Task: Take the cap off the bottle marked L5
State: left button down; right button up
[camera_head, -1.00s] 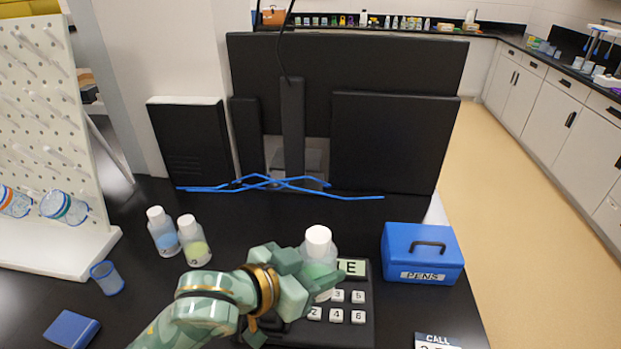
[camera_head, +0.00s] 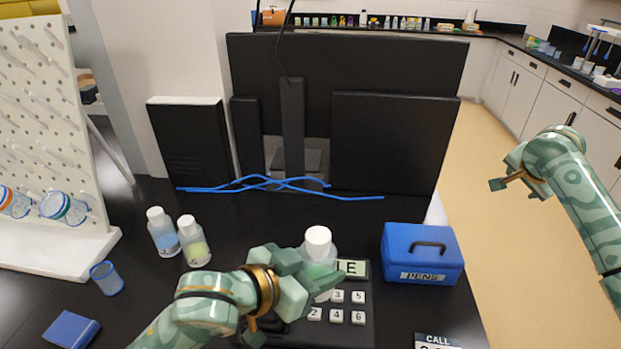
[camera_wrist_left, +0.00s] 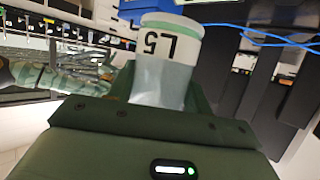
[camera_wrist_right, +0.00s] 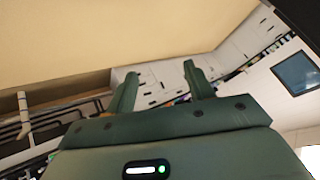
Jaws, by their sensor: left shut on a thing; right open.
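The bottle marked L5 (camera_head: 322,271) is clear with pale green contents and a white cap (camera_head: 318,236) on top. It is upright, above or in front of the keypad device; I cannot tell whether it touches it. My left gripper (camera_head: 306,284) is shut around the bottle's body from the left, below the cap. My right gripper (camera_head: 500,175) is open and empty, well right of the bottle, above the blue box's height.
Two capped bottles, blue (camera_head: 162,233) and yellow-green (camera_head: 194,242), stand at left. A blue PENS box (camera_head: 422,255) is right of the keypad device (camera_head: 345,330). Blue cables (camera_head: 345,196) and monitors (camera_head: 395,140) are behind. A pegboard (camera_head: 45,130) stands at far left.

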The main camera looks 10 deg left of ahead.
jog(key=a+r+t+y, duration=0.1)
jog(key=a+r, duration=0.3)
jog(key=r, duration=0.3)
jog(key=a+r+t, duration=0.1)
jog(key=a+r, duration=0.3)
jog(key=r, duration=0.3)
jog(key=s+a+r+n+g+y, duration=0.1)
jog(key=s+a+r+n+y, duration=0.15)
jog(key=a, duration=0.45)
jog(key=s+a+r+n+y, duration=0.1)
jog(key=a+r, duration=0.2)
jog(key=a, duration=0.3)
jog(key=n+g, duration=0.4)
jog(key=g, duration=0.5)
send_over(309, 234)
jog(key=shift+h, duration=0.45)
jog(key=f, duration=0.5)
jog(key=shift+w+d+f, duration=0.1)
jog(key=shift+w+f, duration=0.05)
jog(key=shift+w, duration=0.2)
jog(key=shift+s+f, duration=0.25)
jog(key=shift+f, duration=0.1)
notch_tip(309, 234, down, 8)
jog(key=shift+r, duration=0.2)
jog(key=c, duration=1)
